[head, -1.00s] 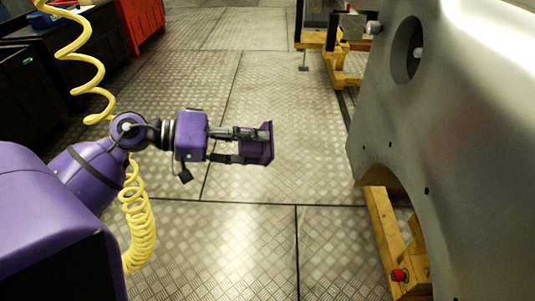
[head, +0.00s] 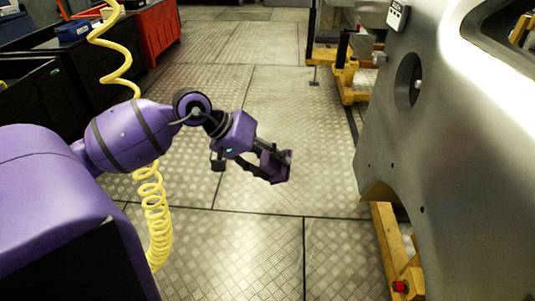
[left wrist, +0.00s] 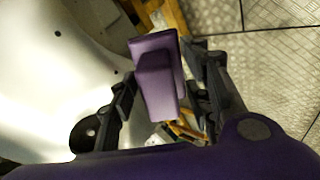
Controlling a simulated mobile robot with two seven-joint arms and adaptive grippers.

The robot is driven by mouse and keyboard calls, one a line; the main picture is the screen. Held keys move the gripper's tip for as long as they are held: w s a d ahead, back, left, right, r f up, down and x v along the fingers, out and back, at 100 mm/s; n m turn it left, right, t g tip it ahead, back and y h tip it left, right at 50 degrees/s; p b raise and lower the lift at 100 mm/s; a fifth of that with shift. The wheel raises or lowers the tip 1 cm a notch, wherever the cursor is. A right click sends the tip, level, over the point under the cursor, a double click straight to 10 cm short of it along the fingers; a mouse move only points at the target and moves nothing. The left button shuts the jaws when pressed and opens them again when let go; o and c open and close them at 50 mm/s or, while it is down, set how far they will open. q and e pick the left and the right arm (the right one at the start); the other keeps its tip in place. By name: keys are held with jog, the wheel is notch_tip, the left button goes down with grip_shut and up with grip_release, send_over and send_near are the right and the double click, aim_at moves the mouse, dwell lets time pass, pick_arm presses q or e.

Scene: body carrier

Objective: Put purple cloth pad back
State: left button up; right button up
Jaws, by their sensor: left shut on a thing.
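The purple cloth pad (head: 273,164) is at the tip of my left gripper (head: 268,163) in the head view, held in the air above the metal floor. In the left wrist view the pad (left wrist: 157,85) is a purple block with a raised middle and a flat plate behind it. The fingers of my left gripper (left wrist: 162,95) are shut on it from both sides. The pad is apart from the grey car body in the head view. My right gripper is not in view.
A grey car body (head: 450,150) stands at the right on a yellow carrier frame (head: 388,245) with a red button (head: 400,286). Dark bins and a red cabinet (head: 160,36) are at the upper left. A yellow coiled hose (head: 152,215) hangs by my left arm. The middle floor is clear.

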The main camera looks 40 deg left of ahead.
pick_arm(q)
jog(key=shift+w+d+r+g+y, duration=0.15)
jog(key=shift+r+g+y, duration=0.15)
jog(key=shift+g+y, duration=0.45)
jog(key=shift+g+y+p, duration=0.45)
jog(key=shift+g+y, duration=0.2)
jog(key=shift+g, duration=0.1)
jog(key=shift+f+g+y+b, duration=0.3)
jog(key=shift+f+b, duration=0.1)
jog(key=shift+f+g+y+b, duration=0.1)
jog(key=shift+g+y+b, duration=0.3)
jog(key=shift+g+b, duration=0.15)
jog(key=shift+g+y+b, duration=0.35)
jog(key=shift+y, duration=0.15)
jog(key=shift+g+y, duration=0.3)
jog(key=shift+g, duration=0.1)
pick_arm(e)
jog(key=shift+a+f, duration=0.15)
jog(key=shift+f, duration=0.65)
pick_arm(q)
jog(key=shift+s+r, duration=0.2)
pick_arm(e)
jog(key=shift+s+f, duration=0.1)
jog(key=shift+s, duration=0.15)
